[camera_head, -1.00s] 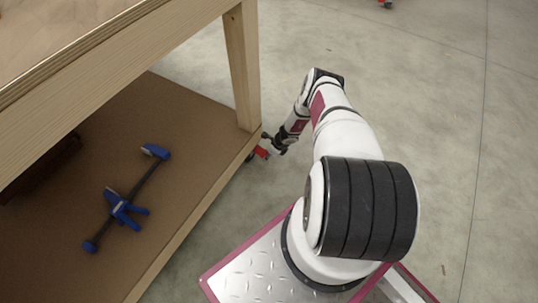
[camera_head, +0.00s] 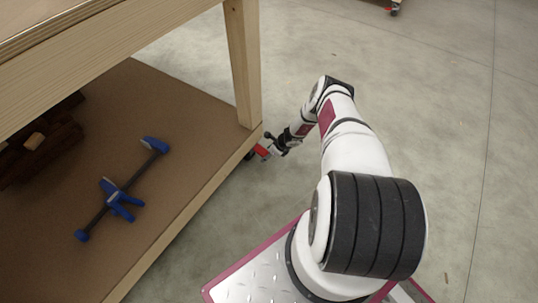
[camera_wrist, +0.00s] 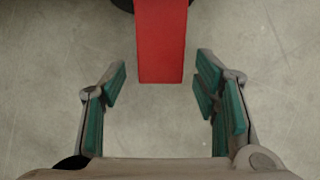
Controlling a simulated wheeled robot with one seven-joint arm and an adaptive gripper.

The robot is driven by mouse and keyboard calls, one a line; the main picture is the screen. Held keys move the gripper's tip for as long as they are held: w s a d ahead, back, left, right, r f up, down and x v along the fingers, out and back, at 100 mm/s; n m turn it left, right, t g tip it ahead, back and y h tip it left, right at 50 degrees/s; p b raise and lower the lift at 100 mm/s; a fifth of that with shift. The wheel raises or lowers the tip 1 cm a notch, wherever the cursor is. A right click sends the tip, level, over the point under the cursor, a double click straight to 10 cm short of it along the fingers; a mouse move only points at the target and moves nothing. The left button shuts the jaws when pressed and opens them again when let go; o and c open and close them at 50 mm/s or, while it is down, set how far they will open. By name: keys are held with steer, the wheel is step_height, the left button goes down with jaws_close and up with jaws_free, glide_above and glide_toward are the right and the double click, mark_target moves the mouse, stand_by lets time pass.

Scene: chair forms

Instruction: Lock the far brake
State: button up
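The far brake is a red pedal (camera_head: 262,151) on a caster under the far corner of the workbench. In the wrist view the red pedal (camera_wrist: 161,40) comes in from the top and ends just ahead of the space between my fingers. My gripper (camera_wrist: 159,85) is open and empty, with green pads on both sides. In the head view my gripper (camera_head: 276,147) is low, right beside the pedal. I cannot tell there whether they touch. The caster's wheel is mostly hidden.
The wooden workbench has a leg (camera_head: 243,65) and a brown lower shelf (camera_head: 190,110) close to my gripper. A blue clamp (camera_head: 120,193) and dark brown blocks (camera_head: 42,140) lie on the shelf. The concrete floor (camera_head: 430,130) to the right is clear. Another red-tabbed caster (camera_head: 394,8) stands far back.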

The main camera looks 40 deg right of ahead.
steer(key=v, duration=1.2)
stand_by(0.7)
